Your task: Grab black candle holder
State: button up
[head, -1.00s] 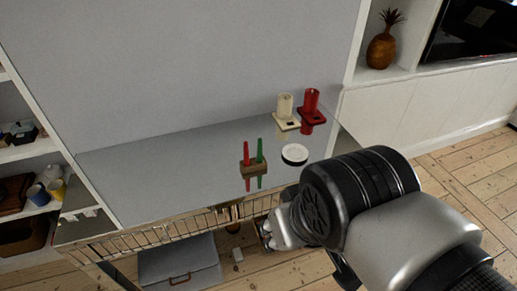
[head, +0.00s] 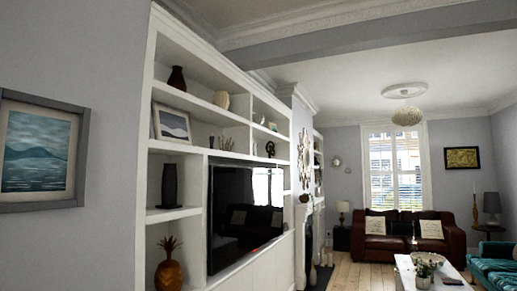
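My gripper is not in view in the head view now. No object can be picked out for certain as the black candle holder. A tall dark ridged cylinder (head: 171,187) stands upright on a white shelf left of the television. A small black ornament (head: 270,149) stands on a shelf above the television. A dark rounded vase (head: 177,79) stands on the top shelf. None of these is near any visible part of my arm.
The white shelf unit (head: 145,200) runs along the left wall around a black television (head: 240,215). A brown pineapple ornament (head: 168,265) is at lower left. A brown sofa (head: 380,240), white coffee table (head: 408,275) and teal sofa (head: 495,265) stand further off.

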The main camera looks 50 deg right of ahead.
aim_at(212, 138)
jog(key=z, duration=1.55)
jog(key=i, duration=4.05)
jog(key=j+u, duration=0.05)
